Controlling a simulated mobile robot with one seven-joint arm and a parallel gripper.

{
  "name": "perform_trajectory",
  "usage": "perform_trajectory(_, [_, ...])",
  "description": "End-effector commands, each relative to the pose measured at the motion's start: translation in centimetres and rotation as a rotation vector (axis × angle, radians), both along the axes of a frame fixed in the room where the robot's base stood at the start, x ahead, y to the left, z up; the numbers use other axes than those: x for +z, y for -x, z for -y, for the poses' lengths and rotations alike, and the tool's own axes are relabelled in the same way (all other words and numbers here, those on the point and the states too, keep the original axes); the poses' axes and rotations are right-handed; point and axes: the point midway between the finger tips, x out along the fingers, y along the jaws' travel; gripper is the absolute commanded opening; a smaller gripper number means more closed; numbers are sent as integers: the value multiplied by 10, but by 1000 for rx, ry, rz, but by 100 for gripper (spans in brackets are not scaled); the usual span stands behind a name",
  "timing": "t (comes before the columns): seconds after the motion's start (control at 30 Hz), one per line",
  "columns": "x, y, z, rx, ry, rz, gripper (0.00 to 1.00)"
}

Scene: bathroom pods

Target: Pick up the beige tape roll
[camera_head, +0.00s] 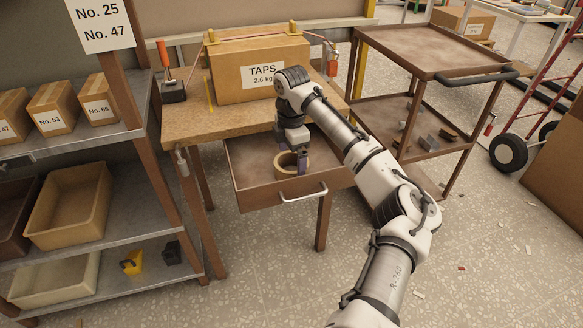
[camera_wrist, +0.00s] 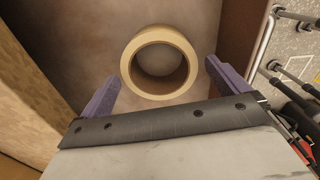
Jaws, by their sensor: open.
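The beige tape roll (camera_wrist: 133,68) lies flat in the open drawer (camera_wrist: 105,25) in the wrist view, with its round hole facing up. In the head view the tape roll (camera_head: 286,169) sits in the drawer (camera_head: 255,196) under the wooden table, partly hidden by my gripper. My gripper (camera_wrist: 160,82) is open, with one purple finger to the left of the roll and one to the right. The fingers look apart from the roll. In the head view my gripper (camera_head: 302,162) is above the drawer, at the roll. Its exact height over the roll is hard to tell.
A box marked TAPS (camera_head: 235,70) stands on the wooden table (camera_head: 200,122) above the drawer. The drawer's metal handle (camera_head: 303,194) is at its front. A shelf with boxes (camera_head: 55,105) stands at left. A brown cart (camera_head: 430,50) stands at right.

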Motion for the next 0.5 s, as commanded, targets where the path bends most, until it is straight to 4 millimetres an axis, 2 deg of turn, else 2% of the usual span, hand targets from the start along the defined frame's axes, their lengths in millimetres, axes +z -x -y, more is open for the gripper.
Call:
perform_trajectory(0.1, [-17,0,0,-1,0,-1,100])
perform_trajectory(0.2, [-25,0,0,0,0,0,100])
perform_trajectory(0.43, [-26,0,0,0,1,1,100])
perform_trajectory(0.5, [-26,0,0,0,1,1,93])
